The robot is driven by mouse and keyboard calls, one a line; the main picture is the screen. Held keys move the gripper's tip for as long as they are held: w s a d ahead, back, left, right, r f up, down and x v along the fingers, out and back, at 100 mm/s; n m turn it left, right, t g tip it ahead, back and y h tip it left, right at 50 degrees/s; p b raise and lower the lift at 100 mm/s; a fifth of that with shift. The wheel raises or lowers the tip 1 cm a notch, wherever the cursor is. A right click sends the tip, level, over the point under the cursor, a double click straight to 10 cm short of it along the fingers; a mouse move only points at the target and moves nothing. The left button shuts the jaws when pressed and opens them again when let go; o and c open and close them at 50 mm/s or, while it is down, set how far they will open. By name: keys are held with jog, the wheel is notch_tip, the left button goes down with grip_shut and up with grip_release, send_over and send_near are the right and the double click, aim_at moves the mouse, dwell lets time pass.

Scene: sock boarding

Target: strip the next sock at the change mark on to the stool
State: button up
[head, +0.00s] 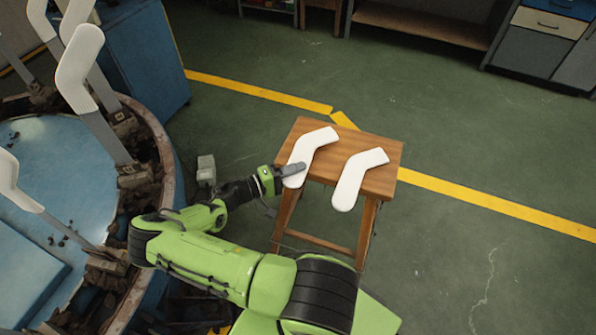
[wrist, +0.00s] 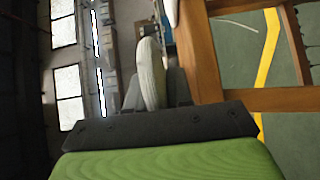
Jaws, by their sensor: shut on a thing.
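A wooden stool (head: 345,133) stands right of the middle in the head view. One white sock (head: 368,172) lies across its right part, its lower end past the front edge. My gripper (head: 292,170) is shut on another white sock (head: 313,145) near its lower end, at the stool's left side; I cannot tell whether this sock rests on the top. The held sock also shows between the fingers in the wrist view (wrist: 150,72), with the stool's wood (wrist: 201,50) to its right. Further white socks sit on upright boards, one at upper left (head: 80,68), one at the left edge (head: 8,175).
A round blue carousel (head: 70,150) with a rusty rim and several grey boards fills the left side. A blue cabinet (head: 150,60) stands behind it. A yellow floor line (head: 480,200) runs past the stool. The green floor to the right is clear.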

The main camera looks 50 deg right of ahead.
jog(key=shift+f+b, duration=0.65)
jog(key=shift+f, duration=0.85)
jog(key=o, duration=0.9)
jog(key=v, duration=1.5)
jog(key=shift+w+a+p, duration=0.1)
jog(key=shift+a+p, duration=0.25)
jog(key=shift+a, duration=0.05)
